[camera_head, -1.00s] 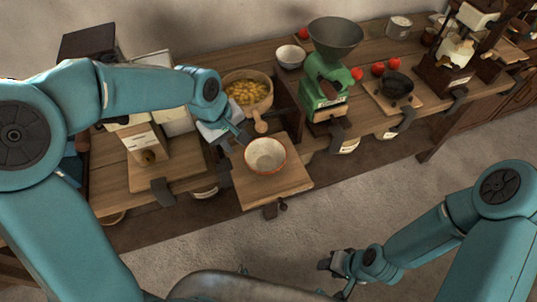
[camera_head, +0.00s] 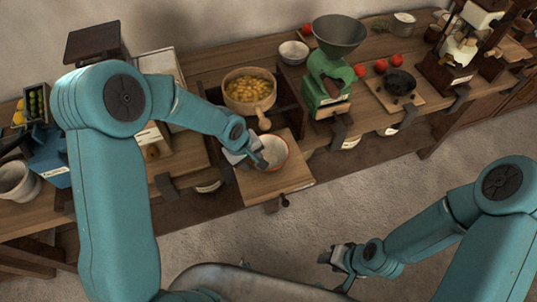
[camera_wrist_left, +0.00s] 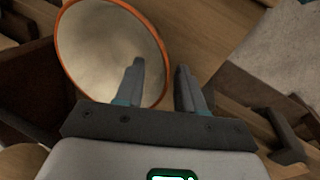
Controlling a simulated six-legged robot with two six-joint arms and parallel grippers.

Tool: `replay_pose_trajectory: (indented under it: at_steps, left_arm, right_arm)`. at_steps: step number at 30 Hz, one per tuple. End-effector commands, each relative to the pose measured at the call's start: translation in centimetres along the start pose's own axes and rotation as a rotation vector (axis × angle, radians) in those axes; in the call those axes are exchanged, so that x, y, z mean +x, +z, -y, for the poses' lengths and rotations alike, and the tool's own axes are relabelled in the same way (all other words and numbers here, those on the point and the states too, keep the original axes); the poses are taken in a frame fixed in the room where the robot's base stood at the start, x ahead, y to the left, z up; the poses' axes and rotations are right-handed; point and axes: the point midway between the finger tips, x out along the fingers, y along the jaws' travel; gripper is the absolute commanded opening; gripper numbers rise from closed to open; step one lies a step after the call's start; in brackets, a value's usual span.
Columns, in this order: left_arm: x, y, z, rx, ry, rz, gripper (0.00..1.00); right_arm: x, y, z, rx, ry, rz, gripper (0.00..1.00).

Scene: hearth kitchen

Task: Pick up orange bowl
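The orange bowl (camera_head: 278,150), pale inside with an orange rim, stands upright on a pull-out wooden board (camera_head: 295,178). It fills the upper left of the left wrist view (camera_wrist_left: 98,45). My left gripper (camera_head: 264,160) is at the bowl's near left side and hides part of it. In the left wrist view its two fingers (camera_wrist_left: 162,75) are apart. One finger overlaps the bowl's inside and the other shows outside the rim, with the rim between them in the picture. I cannot tell contact. My right gripper (camera_head: 337,258) is low over the floor, away from the bowl; its opening is unclear.
A pot of yellow food (camera_head: 249,92) with a wooden handle stands just behind the board. A green grinder or scale (camera_head: 328,85) stands to the right, near a white bowl (camera_head: 293,52) and red tomatoes (camera_head: 380,67). Open floor (camera_head: 385,190) lies in front of the counter.

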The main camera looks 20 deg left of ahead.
Motion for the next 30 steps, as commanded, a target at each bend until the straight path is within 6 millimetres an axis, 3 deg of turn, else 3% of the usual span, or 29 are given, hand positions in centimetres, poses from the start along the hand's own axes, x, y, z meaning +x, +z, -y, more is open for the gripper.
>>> replay_pose_trajectory:
  at_steps: [3, 6, 7, 24, 30]
  left_arm:
    - [0.0, 0.0, 0.0, -0.001, 0.0, 0.0, 0.35]
    - [-0.1, 0.0, 0.0, -0.001, 0.0, 0.0, 0.03]
    - [-0.1, 0.0, 0.0, -0.001, 0.0, 0.0, 0.0]
    - [-0.4, 0.3, 0.0, 0.0, -0.001, 0.0, 0.0]
    - [-3.6, 0.3, -0.9, -0.001, 0.004, -0.005, 0.0]
  right_arm:
    - [0.0, 0.0, 0.0, 0.0, 0.0, 0.0, 0.43]
    - [0.0, 0.0, 0.0, 0.0, 0.0, 0.0, 0.43]
    - [0.0, 0.0, 0.0, 0.0, 0.0, 0.0, 0.43]
    - [0.8, 0.0, -0.3, 0.0, 0.0, 0.0, 0.43]
    - [1.2, 0.0, -0.4, 0.0, 0.0, 0.0, 0.43]
